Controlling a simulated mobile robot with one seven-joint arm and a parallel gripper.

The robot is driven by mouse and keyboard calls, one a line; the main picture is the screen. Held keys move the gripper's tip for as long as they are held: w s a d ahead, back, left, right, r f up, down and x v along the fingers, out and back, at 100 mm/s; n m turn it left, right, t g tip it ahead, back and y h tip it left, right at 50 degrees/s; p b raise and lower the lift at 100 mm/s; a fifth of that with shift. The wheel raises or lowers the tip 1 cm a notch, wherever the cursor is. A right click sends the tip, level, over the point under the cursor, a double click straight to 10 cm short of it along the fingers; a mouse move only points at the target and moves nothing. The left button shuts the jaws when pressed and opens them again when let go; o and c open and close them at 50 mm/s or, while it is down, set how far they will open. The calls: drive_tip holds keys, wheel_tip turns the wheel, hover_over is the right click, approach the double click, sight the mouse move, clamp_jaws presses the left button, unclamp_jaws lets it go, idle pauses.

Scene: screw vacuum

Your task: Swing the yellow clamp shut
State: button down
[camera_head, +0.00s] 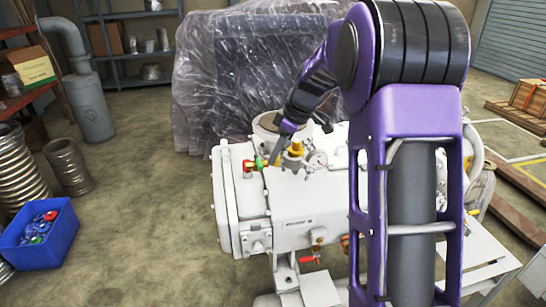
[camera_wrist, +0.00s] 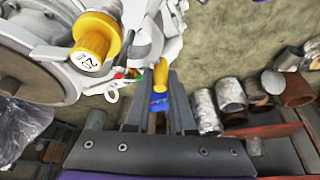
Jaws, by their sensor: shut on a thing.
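The white vacuum machine (camera_head: 310,195) stands in the middle of the head view. A yellow part of the clamp (camera_head: 296,148) shows on its top, beside my gripper (camera_head: 279,152). In the wrist view, the tip of a yellow clamp arm (camera_wrist: 161,74) lies between the ends of my gripper's fingers (camera_wrist: 160,84), which are shut on it. A larger yellow knob (camera_wrist: 95,42) with a label sits to the left, on a white fitting. In the head view my arm and fingers partly hide the clamp, and its hinge cannot be made out.
A red and green valve (camera_head: 255,164) sits close left of my gripper. A plastic-wrapped object (camera_head: 235,75) stands behind the machine. A blue bin (camera_head: 40,238) and metal hoses (camera_head: 67,165) are on the floor at left. Pallets (camera_head: 520,110) lie at right. The floor left of the machine is clear.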

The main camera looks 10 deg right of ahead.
sight(288, 158)
drive_tip(key=n, duration=0.2)
drive_tip(key=d+n+g, duration=0.1)
drive_tip(key=s+d+n+g+p, duration=0.1)
drive_tip(key=n, duration=0.1)
drive_tip(key=shift+d+r+n+y, duration=0.1)
drive_tip(key=shift+r+n+y, duration=0.05)
drive_tip(key=shift+n+y, duration=0.15)
drive_tip(key=n, duration=0.1)
drive_tip(key=d+n+g+p, duration=0.1)
drive_tip(key=shift+n, duration=0.3)
drive_tip(key=shift+d+n+g+p, duration=0.25)
drive_tip(key=shift+n+p, duration=0.3)
drive_tip(key=shift+n, duration=0.1)
drive_tip(key=shift+d+n+g+p, duration=0.25)
drive_tip(key=shift+n+p, duration=0.25)
drive_tip(key=shift+n, duration=0.15)
drive_tip(key=shift+w, duration=0.1)
drive_tip(key=c, duration=0.8)
unclamp_jaws()
drive_tip(key=shift+o, duration=0.2)
drive_tip(key=v, duration=1.7)
drive_tip(key=shift+a+r+p, duration=0.15)
drive_tip(key=shift+a+p, duration=0.1)
drive_tip(key=shift+p, duration=0.1)
